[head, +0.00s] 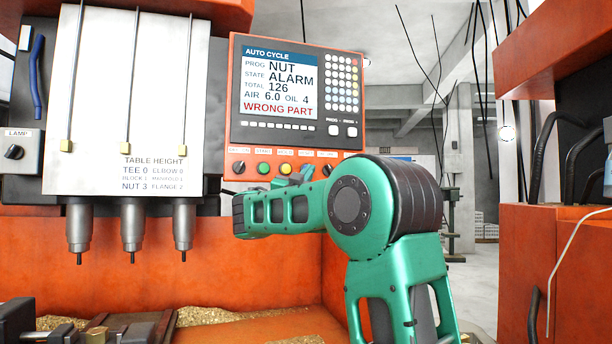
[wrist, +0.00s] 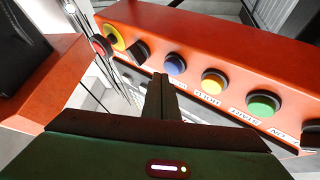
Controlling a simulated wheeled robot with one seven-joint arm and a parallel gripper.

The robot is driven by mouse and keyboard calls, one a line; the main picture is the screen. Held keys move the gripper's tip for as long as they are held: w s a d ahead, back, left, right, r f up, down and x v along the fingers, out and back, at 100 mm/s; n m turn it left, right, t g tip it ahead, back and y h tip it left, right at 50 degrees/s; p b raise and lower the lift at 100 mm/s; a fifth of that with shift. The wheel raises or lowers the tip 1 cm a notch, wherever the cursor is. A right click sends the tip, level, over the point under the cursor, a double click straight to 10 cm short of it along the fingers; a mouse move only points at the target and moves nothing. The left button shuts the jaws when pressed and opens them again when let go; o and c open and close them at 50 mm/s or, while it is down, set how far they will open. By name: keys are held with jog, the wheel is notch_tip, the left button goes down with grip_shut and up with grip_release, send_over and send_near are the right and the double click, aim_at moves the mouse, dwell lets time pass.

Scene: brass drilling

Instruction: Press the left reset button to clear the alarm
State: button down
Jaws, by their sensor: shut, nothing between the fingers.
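The control panel's button row shows in the wrist view, seen upside down. A blue button (wrist: 175,63) sits between a yellow button (wrist: 213,82) and a black knob (wrist: 137,50). Its label is hidden; the yellow one reads HOLD and the green button (wrist: 263,103) reads START. My gripper (wrist: 161,80) is shut and empty, its tips appearing just beside the blue button; I cannot tell if they touch. In the head view my arm covers the blue button. The screen (head: 278,82) reads STATE ALARM and WRONG PART.
A red button with a yellow ring (wrist: 105,42) lies beyond the black knob. In the head view, drill spindles (head: 131,225) hang at the left over the orange machine bed. An orange cabinet (head: 555,260) stands at the right. Open floor shows between the machines.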

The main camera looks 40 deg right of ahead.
jog(key=shift+w+d, duration=0.35)
jog(key=shift+w, duration=0.4)
dwell(1.0)
jog(key=shift+s, duration=0.15)
jog(key=shift+s+a, duration=0.35)
jog(key=shift+s, duration=0.35)
jog(key=s, duration=0.1)
jog(key=s+a, duration=0.1)
jog(key=s, duration=0.1)
jog(key=s+a, duration=0.1)
jog(key=shift+s, duration=0.3)
dwell(0.4)
dwell(0.4)
